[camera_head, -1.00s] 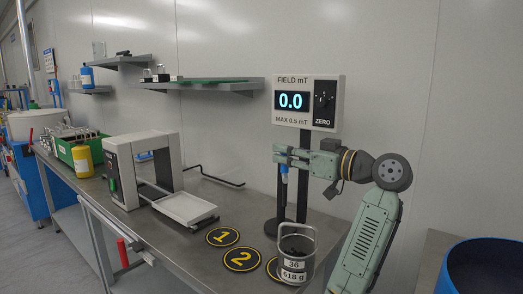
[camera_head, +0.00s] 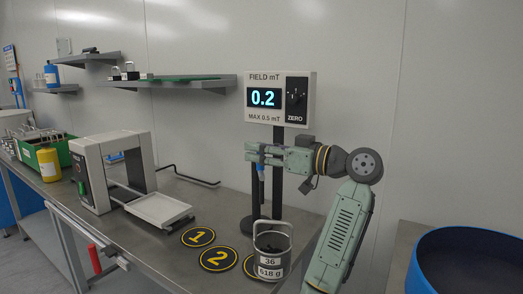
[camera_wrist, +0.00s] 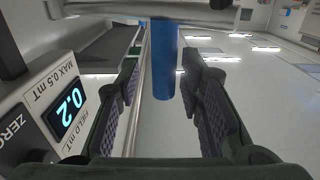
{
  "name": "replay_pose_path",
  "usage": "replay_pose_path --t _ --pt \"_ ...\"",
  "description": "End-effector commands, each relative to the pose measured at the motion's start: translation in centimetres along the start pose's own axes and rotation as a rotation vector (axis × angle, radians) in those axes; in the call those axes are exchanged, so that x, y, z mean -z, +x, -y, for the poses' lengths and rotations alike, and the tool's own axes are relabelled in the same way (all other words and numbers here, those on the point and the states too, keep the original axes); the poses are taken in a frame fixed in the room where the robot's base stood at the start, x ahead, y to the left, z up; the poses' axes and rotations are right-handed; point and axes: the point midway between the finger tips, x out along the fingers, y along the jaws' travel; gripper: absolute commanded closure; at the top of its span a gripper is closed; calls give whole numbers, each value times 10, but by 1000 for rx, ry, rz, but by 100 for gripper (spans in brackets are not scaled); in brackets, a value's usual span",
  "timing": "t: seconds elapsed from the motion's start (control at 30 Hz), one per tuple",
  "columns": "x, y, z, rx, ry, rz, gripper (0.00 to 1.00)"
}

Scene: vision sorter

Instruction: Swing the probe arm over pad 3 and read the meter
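The field meter (camera_head: 281,98) stands on a black post and reads 0.2; it also shows in the wrist view (camera_wrist: 68,110). Pads 1 (camera_head: 198,236) and 2 (camera_head: 218,258) lie on the bench. A third pad (camera_head: 249,266) is mostly hidden behind a metal pot marked 36 and 618 g (camera_head: 271,256). My gripper (camera_head: 252,153) is in front of the post, below the meter. A blue cylinder (camera_wrist: 164,60), seemingly the probe's handle, hangs between my fingers, with narrow gaps showing on both sides. The probe arm's length is largely hidden.
A white frame unit (camera_head: 116,170) with a tray (camera_head: 160,209) stands left of the pads. A bent black rod (camera_head: 190,176) lies behind the tray. A large blue bowl (camera_head: 470,262) is at the right. Shelves (camera_head: 180,82) line the wall.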

Motion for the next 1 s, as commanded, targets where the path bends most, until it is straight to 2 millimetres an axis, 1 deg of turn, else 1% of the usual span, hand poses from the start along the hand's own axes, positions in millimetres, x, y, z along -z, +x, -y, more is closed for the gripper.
replay_pose_path --t 0.27,0.37,0.47,0.7,0.8,0.9,1.0 --pt "0 0 1 2 -1 1 64" --pt "7 0 1 2 -3 0 64" --pt "22 -1 1 2 -4 0 64" --pt "69 0 1 2 -3 0 64" --pt "84 0 1 2 -2 1 64" --pt "94 0 0 1 -1 0 64" --pt "99 0 0 1 -1 0 64"
